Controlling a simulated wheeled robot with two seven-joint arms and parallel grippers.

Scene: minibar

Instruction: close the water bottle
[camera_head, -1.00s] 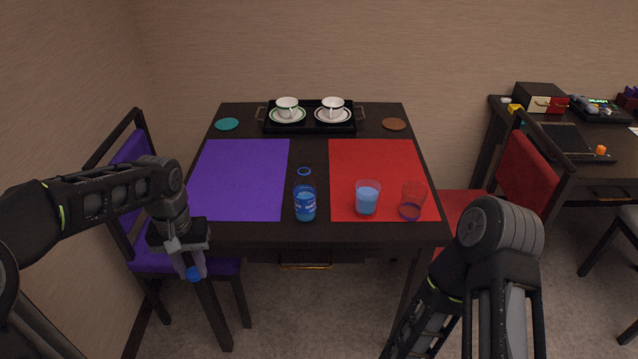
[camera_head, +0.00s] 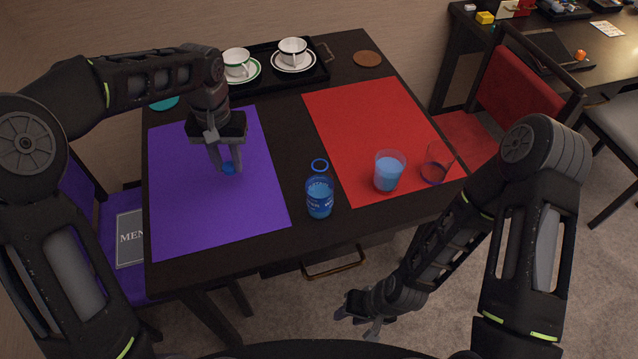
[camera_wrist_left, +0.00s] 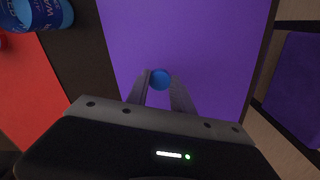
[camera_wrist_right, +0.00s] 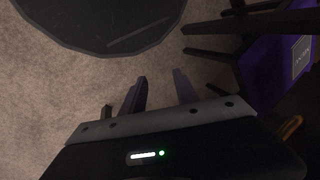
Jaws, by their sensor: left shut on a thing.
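The water bottle (camera_head: 319,197) stands upright on the dark table between the purple and red mats. It is clear with a blue label, and a blue ring shows at its neck, with no cap on it. Part of it also shows at the upper left of the left wrist view (camera_wrist_left: 42,14). My left gripper (camera_head: 228,170) is shut on the blue cap (camera_wrist_left: 160,79), over the purple mat and left of the bottle, apart from it. My right gripper (camera_head: 368,328) hangs low in front of the table, its fingers apart and empty in the right wrist view (camera_wrist_right: 160,92).
A glass with blue liquid (camera_head: 389,171) and an empty glass (camera_head: 436,163) stand right of the bottle, on or by the red mat (camera_head: 365,120). A black tray (camera_head: 318,72) with two cups is at the back. The purple mat (camera_head: 215,210) is otherwise clear.

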